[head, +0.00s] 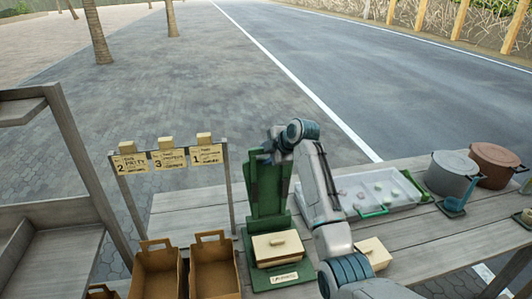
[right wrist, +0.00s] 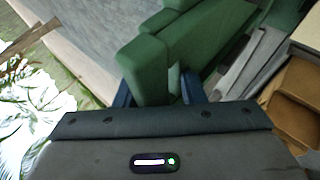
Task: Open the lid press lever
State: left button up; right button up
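The green lid press (head: 268,190) stands upright on the wooden table, with a light tan lidded box (head: 277,246) on its base. My right gripper (head: 277,150) is at the top of the press, reaching in from the right. In the right wrist view, a green bar (right wrist: 150,70), apparently the press lever, lies between the two blue fingers of my right gripper (right wrist: 157,92). The fingers are spread apart around it; firm contact on both sides does not show. The arm hides part of the press top in the head view. My left gripper is not in view.
A second tan box (head: 373,252) lies right of the press, partly behind my arm. A clear tray (head: 372,192), a grey pot (head: 449,172) and a brown pot (head: 494,164) stand farther right. Paper bags (head: 214,265) and a sign rack (head: 168,160) are at left.

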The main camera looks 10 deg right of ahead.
jog(key=shift+r, duration=0.15)
jog(key=b+v, duration=0.3)
jog(key=v, duration=0.7)
jog(key=shift+s+d+b, duration=0.2)
jog(key=shift+b, duration=0.1)
jog(key=shift+r, duration=0.15)
